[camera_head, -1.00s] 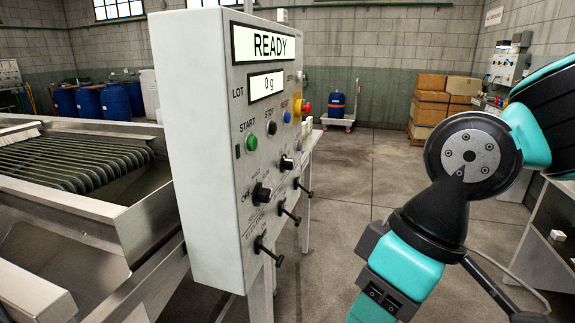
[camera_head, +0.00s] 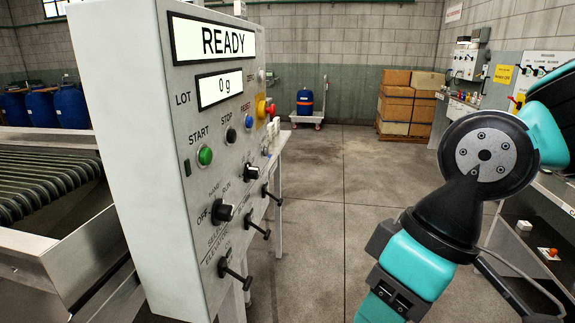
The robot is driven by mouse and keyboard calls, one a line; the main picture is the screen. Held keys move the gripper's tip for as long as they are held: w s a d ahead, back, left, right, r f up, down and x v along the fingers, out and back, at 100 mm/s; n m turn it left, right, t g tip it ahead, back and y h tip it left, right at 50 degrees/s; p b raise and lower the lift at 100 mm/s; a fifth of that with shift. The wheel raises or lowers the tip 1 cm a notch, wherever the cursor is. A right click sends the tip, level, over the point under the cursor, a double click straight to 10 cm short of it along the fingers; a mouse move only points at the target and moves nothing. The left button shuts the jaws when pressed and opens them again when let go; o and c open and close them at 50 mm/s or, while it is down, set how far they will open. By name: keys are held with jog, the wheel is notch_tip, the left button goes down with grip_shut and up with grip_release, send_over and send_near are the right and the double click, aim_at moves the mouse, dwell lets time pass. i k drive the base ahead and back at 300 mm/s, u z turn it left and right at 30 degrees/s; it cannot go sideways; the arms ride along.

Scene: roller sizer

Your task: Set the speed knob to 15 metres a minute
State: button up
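The grey-white control box (camera_head: 120,150) stands at the left, its panel face seen at a slant. My arm shows at the right, apart from the box. My gripper is out of view.
Black levers (camera_head: 235,272) stick out below the knobs. Green START (camera_head: 205,156), black STOP (camera_head: 231,135), a blue button and a red mushroom button on yellow share the panel. A ribbed roller bed (camera_head: 50,185) lies left. Open floor (camera_head: 325,220) lies between box and arm.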

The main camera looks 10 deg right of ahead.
aim_at(250, 172)
jog(key=z, duration=0.35)
jog(key=i, duration=0.85)
jog(key=u, duration=0.3)
